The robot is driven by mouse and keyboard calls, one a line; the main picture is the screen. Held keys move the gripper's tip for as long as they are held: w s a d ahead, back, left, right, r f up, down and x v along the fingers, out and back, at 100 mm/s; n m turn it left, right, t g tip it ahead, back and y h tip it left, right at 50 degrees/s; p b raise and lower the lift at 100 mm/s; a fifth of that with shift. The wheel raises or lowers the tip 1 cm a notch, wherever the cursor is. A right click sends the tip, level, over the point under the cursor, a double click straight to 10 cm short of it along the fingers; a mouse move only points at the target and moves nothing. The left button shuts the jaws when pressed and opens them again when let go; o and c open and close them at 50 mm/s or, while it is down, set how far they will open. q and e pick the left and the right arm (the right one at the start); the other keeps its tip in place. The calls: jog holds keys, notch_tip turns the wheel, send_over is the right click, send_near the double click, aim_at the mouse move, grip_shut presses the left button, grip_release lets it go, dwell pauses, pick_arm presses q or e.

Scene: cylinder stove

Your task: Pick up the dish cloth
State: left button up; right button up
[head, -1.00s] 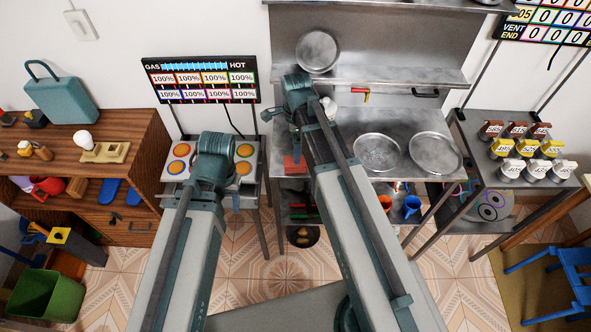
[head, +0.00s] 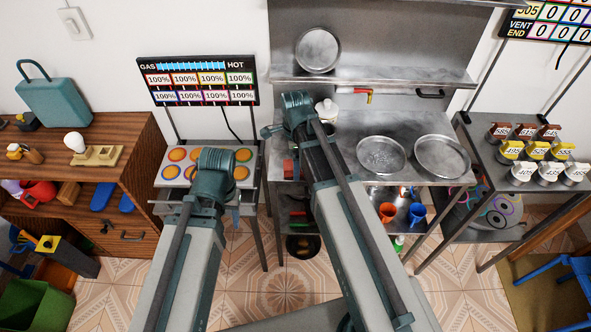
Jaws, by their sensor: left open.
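A small red item (head: 288,168) lies at the left end of the steel counter (head: 345,170). It may be the dish cloth, but it is partly hidden and I cannot be sure. My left gripper (head: 211,205) is in front of the stove top, to the left of the red item and apart from it. It is open and appears empty, its fingers partly hidden by my wrist. My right gripper (head: 295,128) is over the counter's left part, close above the red item in the picture. My wrist hides most of it, so its jaw state is unclear.
A stove (head: 168,172) with orange-ringed discs stands left of the counter. Two metal plates (head: 381,155) lie on the counter's right. A white jar (head: 326,110) stands behind my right wrist. A wooden cabinet (head: 140,200) is at left. Tiled floor is free in front.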

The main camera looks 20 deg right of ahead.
pick_arm(q)
jog(key=shift+r, duration=0.1)
pick_arm(e)
jog(key=c, duration=1.3)
jog(key=shift+r, duration=0.15)
